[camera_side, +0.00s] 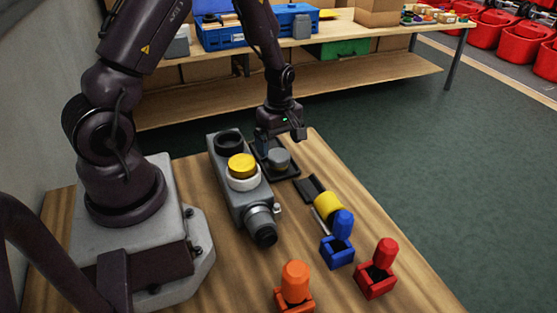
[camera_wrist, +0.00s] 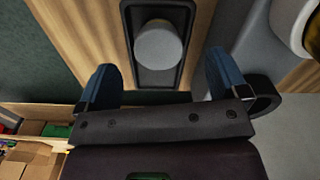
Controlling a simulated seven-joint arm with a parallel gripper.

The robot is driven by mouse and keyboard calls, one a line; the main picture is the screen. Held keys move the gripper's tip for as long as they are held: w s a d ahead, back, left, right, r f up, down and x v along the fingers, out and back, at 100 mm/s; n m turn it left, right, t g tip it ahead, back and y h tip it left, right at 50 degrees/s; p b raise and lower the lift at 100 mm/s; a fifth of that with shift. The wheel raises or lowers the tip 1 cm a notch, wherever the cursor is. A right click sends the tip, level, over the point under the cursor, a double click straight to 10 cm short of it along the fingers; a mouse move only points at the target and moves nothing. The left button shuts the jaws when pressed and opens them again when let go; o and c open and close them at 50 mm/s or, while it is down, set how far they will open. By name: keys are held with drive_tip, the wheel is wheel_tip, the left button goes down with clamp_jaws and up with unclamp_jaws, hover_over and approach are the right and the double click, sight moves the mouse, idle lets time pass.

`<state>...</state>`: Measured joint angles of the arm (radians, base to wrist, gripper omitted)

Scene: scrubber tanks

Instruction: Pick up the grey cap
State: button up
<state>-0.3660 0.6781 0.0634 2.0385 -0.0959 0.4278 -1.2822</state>
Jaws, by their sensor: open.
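The grey cap (camera_side: 279,159) is a short cylinder standing in a dark tray (camera_side: 287,174) on the wooden table. In the wrist view the grey cap (camera_wrist: 158,46) shows from above, within the dark tray (camera_wrist: 158,78). My gripper (camera_side: 282,136) is just above and behind the cap in the side view. In the wrist view my gripper (camera_wrist: 160,82) has its two blue fingers spread wide, with nothing between the tips and the cap ahead of them. The fingers do not appear to touch the cap.
A grey tank unit (camera_side: 238,197) with a yellow cap (camera_side: 242,166) in a white ring stands left of the tray. A yellow cylinder (camera_side: 328,204), a blue holder (camera_side: 337,251), a red holder (camera_side: 375,280) and an orange piece (camera_side: 295,282) stand nearer the front. Bare wood lies between them.

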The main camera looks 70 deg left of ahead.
sight(280, 156)
drive_tip(key=f, duration=0.5)
drive_tip(key=shift+w+a+f, duration=0.1)
drive_tip(key=shift+a+f, duration=0.15)
drive_tip(key=shift+f, duration=0.05)
drive_tip(key=shift+c, duration=0.3)
drive_tip(key=c, duration=0.9)
